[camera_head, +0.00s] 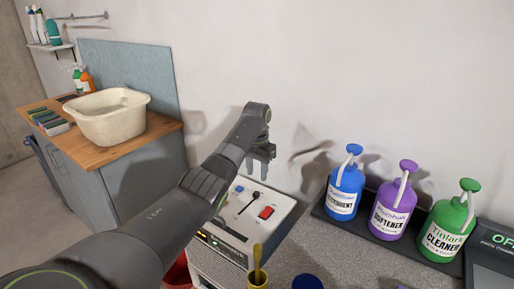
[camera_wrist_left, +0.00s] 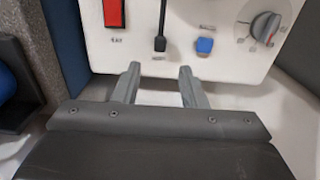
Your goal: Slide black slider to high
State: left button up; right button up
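The control panel (camera_head: 285,205) is a white box top by the wall. It carries a red switch (camera_head: 266,212), a black slider and a small blue switch (camera_head: 239,189). In the left wrist view the black slider (camera_wrist_left: 160,43) sits at the lower end of a narrow dark slot, between the red switch (camera_wrist_left: 114,13) and the blue switch (camera_wrist_left: 204,45). My left gripper (camera_head: 262,165) is above the panel's wall side. Its fingers (camera_wrist_left: 160,82) are open and empty, one to each side of the slider's line, apart from it. The slider's labels are too small to read.
A grey dial (camera_wrist_left: 265,25) is at the panel's right in the wrist view. Blue, purple and green bottles (camera_head: 391,205) stand in a dark tray right of the panel. A cream basin (camera_head: 110,115) sits on the left counter.

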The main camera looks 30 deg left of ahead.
pick_arm(q)
notch_tip(320, 180, up, 10)
jog(key=shift+f, duration=0.15)
dwell(0.6)
